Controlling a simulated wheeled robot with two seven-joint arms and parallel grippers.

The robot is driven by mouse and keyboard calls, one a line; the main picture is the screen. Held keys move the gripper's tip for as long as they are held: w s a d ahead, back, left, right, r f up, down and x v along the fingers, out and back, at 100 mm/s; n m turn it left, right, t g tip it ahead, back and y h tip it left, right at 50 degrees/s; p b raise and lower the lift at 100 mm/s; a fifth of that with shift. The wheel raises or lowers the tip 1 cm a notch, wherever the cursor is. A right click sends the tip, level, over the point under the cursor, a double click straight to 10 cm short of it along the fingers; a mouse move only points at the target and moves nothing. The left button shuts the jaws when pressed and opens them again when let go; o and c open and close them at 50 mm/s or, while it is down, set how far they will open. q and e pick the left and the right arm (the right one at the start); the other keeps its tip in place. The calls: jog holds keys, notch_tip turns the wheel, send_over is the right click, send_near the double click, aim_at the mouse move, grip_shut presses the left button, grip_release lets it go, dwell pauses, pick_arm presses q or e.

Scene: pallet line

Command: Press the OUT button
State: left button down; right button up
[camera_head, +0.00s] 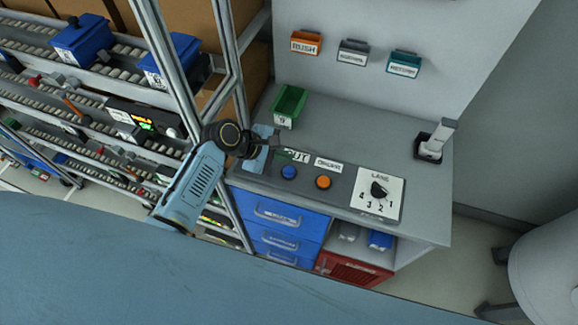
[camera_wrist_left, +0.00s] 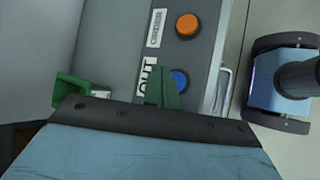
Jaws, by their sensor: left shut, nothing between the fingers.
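The blue button (camera_head: 289,172) sits on the grey control panel (camera_head: 342,190), just in front of the partly covered OUT label (camera_head: 301,157). In the left wrist view the blue button (camera_wrist_left: 181,80) shows beside the OUT label (camera_wrist_left: 147,75). My left gripper (camera_head: 286,154) is shut and empty, its fingers over the label area behind the button. In the wrist view its green fingers (camera_wrist_left: 168,76) overlap the label and the button's near edge. I cannot tell whether they touch anything. My right gripper is not in view.
An orange button (camera_head: 323,182) with its own label and a LANE dial (camera_head: 379,190) are to the right on the panel. The roller rack (camera_head: 110,130) borders the left.

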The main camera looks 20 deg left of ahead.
pick_arm(q)
jog(key=shift+r, duration=0.9)
jog(key=s+a+r+m+g+y, duration=0.1)
jog(key=s+a+r+m+y, duration=0.15)
jog(key=s+m, duration=0.45)
jog(key=s+a+r+m+y, duration=0.1)
jog(key=s+a+m+y, duration=0.15)
jog(key=s+m, duration=0.45)
jog(key=s+a+r+m+g+y, duration=0.1)
jog(key=s+a+m+y, duration=0.2)
jog(key=s, duration=0.8)
notch_tip(320, 180, down, 33)
jog(key=m+g+b, duration=0.1)
jog(key=b, duration=0.8)
jog(key=s+a+f+b, duration=0.1)
jog(key=s+f+b, duration=0.3)
jog(key=s+f, duration=0.4)
jog(key=s+a+f+g+b, duration=0.1)
jog(key=s+f+b, duration=0.4)
jog(key=s+f, duration=0.4)
notch_tip(320, 180, down, 8)
jog(key=shift+s+a+r, duration=0.15)
jog(key=shift+s+a, duration=0.1)
jog(key=shift+a, duration=0.05)
